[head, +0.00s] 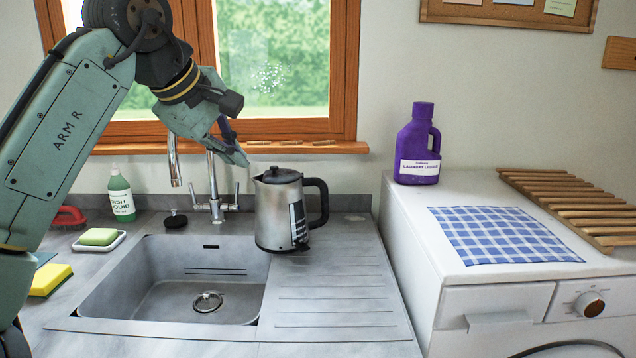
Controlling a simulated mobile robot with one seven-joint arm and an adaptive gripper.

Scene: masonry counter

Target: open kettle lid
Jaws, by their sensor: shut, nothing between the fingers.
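The kettle (274,218) is brushed metal with a black handle on its right side and a spout on its upper left. It stands upright on the ridged drainer, at the right edge of the sink. Its black lid (281,174) sits on top and looks closed. My gripper (243,161) is shut and empty. It comes down from the upper left, and its tips are just left of the lid, above the spout. I cannot tell whether the tips touch the kettle.
The tap (214,190) stands behind the sink (190,285), left of the kettle. Green dish liquid (121,193), a soap dish and a sponge (50,280) lie left. A purple laundry bottle (418,145), checked cloth (497,235) and wooden rack (575,205) are right. The front drainer is clear.

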